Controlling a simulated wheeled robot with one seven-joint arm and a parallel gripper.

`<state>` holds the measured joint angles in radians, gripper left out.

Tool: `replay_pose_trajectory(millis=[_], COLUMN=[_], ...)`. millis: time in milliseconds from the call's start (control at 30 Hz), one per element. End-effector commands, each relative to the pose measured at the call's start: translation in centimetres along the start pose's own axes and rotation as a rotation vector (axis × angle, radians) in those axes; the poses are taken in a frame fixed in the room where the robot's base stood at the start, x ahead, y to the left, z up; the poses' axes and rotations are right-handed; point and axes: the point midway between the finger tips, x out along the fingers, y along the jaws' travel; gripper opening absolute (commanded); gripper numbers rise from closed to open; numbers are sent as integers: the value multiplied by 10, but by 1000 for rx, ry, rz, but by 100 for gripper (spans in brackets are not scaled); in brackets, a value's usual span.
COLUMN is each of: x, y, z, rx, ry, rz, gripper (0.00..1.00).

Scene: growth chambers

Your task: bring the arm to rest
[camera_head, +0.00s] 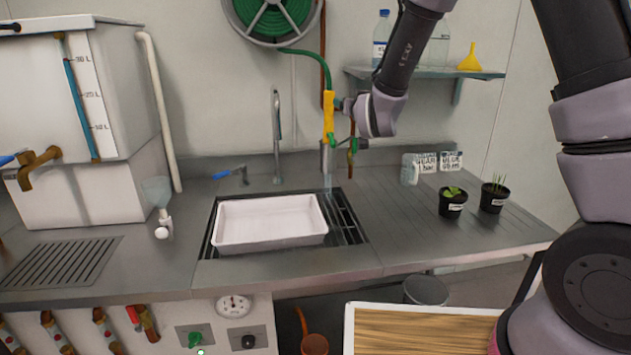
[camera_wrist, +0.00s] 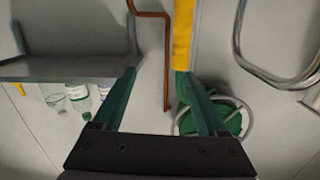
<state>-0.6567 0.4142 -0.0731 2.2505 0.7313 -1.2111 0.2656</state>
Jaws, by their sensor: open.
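My arm reaches in from the right, and my gripper (camera_head: 343,142) hangs above the back of the sink, right of the tap. In the wrist view my gripper (camera_wrist: 160,74) has its two green fingers spread, with nothing held between them. A yellow hose handle (camera_head: 329,112) hangs upright on a green hose beside the fingers. In the wrist view the yellow handle (camera_wrist: 182,36) runs close to the right fingertip; whether they touch I cannot tell. A grey metal piece (camera_head: 327,157) below the handle is partly hidden.
A white tray (camera_head: 268,222) sits over the sink grating. Two potted plants (camera_head: 453,203) (camera_head: 494,196) and labelled containers (camera_head: 432,163) stand on the right counter. A wall shelf (camera_head: 425,74) holds bottles and a yellow funnel (camera_head: 470,58). A hose reel (camera_head: 272,18) hangs above.

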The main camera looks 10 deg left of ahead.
Motion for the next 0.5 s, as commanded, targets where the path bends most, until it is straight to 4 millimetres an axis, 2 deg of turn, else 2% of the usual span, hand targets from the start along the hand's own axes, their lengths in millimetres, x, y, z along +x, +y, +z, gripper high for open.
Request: replay_pose_trajectory(millis=[33, 100, 267, 367, 500], x=[-6, -18, -61, -99, -161], y=[19, 42, 89, 112, 138], z=[-20, -39, -72, -86, -100], rx=[45, 103, 218, 274, 338], ry=[-27, -88, -235, -326, -451], rz=[20, 40, 74, 92, 119], gripper=[75, 75, 75, 75, 75])
